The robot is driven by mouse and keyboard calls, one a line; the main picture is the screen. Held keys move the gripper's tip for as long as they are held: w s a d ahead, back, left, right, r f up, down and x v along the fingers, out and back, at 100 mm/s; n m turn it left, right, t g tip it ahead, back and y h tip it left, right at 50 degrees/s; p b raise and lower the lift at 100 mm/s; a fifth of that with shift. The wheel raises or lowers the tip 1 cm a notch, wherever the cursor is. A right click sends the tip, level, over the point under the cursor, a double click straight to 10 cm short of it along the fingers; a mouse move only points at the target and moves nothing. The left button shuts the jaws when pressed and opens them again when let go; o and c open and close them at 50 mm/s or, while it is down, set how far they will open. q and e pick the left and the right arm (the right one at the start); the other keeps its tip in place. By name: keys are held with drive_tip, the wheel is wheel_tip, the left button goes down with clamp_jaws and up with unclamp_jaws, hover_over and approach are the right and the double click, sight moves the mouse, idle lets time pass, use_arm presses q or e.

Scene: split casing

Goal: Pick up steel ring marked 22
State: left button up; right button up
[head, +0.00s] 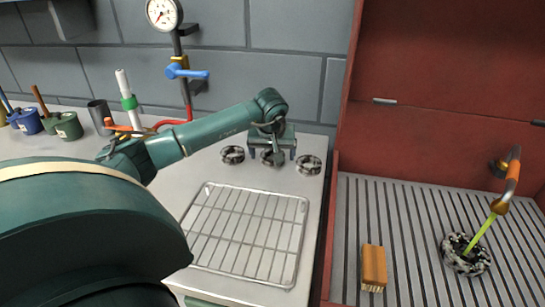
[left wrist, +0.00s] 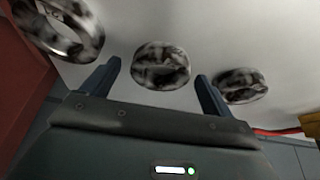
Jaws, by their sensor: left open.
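Three mottled black-and-grey steel rings lie in a row on the light bench top: a left ring (head: 233,155), a middle ring (head: 267,159) and a right ring (head: 308,165). No number can be read on any of them. My left gripper (head: 271,154) is open, with the middle ring in line with the gap between its fingers. In the left wrist view the middle ring (left wrist: 160,66) shows between and beyond the fingertips (left wrist: 155,73), with no clear contact. The other two rings (left wrist: 68,28) (left wrist: 240,86) lie outside the fingers. My right gripper is not in view.
A wire rack (head: 245,236) lies in front of the rings. A red-walled washing bay (head: 440,80) stands at right, holding a brush (head: 373,265) and another dark ring (head: 465,262) under a yellow-green nozzle (head: 481,232). A gauge stand (head: 178,50) and pots (head: 68,125) stand behind left.

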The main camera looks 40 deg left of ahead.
use_arm(q)
drive_tip(key=c, duration=1.3)
drive_tip(key=shift+r, duration=0.1)
drive_tip(key=shift+c, duration=0.3)
